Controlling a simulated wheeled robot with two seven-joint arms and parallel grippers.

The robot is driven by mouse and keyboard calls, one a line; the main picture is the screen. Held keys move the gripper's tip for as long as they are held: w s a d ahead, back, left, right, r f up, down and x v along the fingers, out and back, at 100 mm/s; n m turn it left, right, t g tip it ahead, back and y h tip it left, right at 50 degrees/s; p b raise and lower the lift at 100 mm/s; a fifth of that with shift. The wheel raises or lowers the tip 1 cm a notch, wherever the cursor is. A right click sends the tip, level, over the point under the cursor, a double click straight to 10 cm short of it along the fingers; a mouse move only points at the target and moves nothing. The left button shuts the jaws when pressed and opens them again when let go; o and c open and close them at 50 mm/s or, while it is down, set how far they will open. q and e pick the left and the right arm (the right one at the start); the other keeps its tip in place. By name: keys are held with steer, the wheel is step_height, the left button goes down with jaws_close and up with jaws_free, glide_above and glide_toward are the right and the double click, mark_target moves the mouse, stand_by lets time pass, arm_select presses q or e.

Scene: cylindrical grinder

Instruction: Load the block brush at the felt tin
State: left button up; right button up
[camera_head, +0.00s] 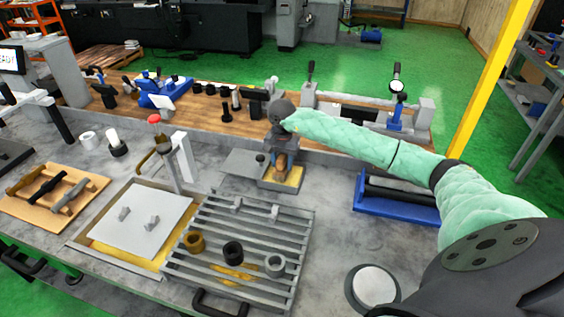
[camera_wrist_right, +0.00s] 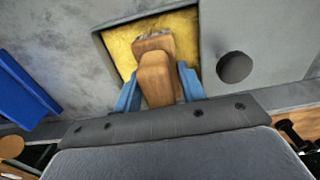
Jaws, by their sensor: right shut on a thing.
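The felt tin (camera_head: 294,181) is an open, shallow grey box with a yellow pad, near the middle of the bench; its pad (camera_wrist_right: 186,27) fills the upper middle of the right wrist view. My right gripper (camera_head: 282,158) is above the tin, pointing down. Its blue fingers (camera_wrist_right: 158,86) are shut on the wooden block brush (camera_wrist_right: 155,68), which also shows as a brown block in the head view (camera_head: 280,165). The brush's far end is over the yellow pad; I cannot tell whether it touches. My left gripper is not in view.
A grey plate (camera_head: 236,163) with a dark knob (camera_wrist_right: 234,67) lies beside the tin. A slatted rack (camera_head: 205,219) with several rings stands in front. A blue tray (camera_head: 395,208) with dark rollers is to the right, and a round pot (camera_head: 373,285) is at the front right.

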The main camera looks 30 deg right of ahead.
steer(key=shift+f, duration=0.3)
steer(key=shift+s+f+b, duration=0.1)
steer(key=shift+b, duration=0.7)
stand_by(2.6)
steer(key=shift+r+p, duration=0.3)
steer(key=shift+r, duration=3.3)
steer(key=shift+f, duration=0.1)
